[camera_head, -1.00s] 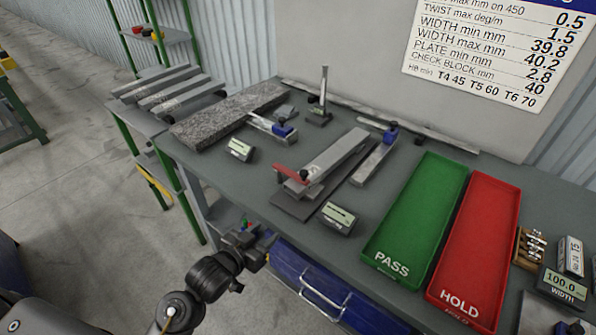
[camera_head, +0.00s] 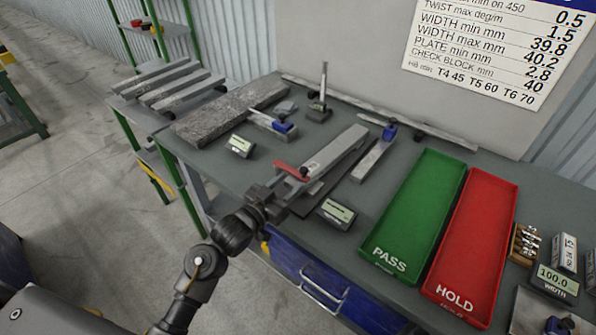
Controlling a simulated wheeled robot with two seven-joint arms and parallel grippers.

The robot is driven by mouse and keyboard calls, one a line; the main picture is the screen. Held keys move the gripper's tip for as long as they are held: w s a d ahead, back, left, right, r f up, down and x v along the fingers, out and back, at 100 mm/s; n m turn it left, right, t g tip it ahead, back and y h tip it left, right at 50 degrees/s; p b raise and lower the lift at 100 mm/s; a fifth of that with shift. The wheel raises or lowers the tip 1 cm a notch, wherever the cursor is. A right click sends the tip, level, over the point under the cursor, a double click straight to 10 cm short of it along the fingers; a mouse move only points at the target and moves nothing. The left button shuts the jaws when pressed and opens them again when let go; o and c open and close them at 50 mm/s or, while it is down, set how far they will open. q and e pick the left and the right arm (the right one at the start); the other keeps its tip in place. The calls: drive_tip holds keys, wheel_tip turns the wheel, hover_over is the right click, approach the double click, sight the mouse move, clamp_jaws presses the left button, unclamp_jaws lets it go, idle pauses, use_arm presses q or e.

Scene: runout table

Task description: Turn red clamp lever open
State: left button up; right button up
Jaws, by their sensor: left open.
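The red clamp lever (camera_head: 290,172) sits at the near left end of a grey metal bar (camera_head: 335,151) in a fixture on the table. The fixture rests on a dark base plate (camera_head: 318,195), which my gripper partly covers. My left gripper (camera_head: 284,195) is at the table's front edge, just below and in front of the lever in the camera_head view. It is open and nothing shows between its fingers. Whether it touches the lever I cannot tell. My right gripper is not in view.
A green PASS tray (camera_head: 420,212) and a red HOLD tray (camera_head: 472,243) lie to the right. Small display boxes stand left (camera_head: 239,146) and right (camera_head: 337,214) of the fixture. A granite slab (camera_head: 230,112) lies at the back left. A blue drawer (camera_head: 311,280) is below the table.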

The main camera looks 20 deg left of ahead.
sight(301, 172)
use_arm(q)
drive_tip(key=p+x, duration=0.1)
drive_tip(key=x, duration=0.4)
drive_tip(key=shift+w, duration=0.1)
drive_tip(key=shift+a, duration=0.1)
clamp_jaws()
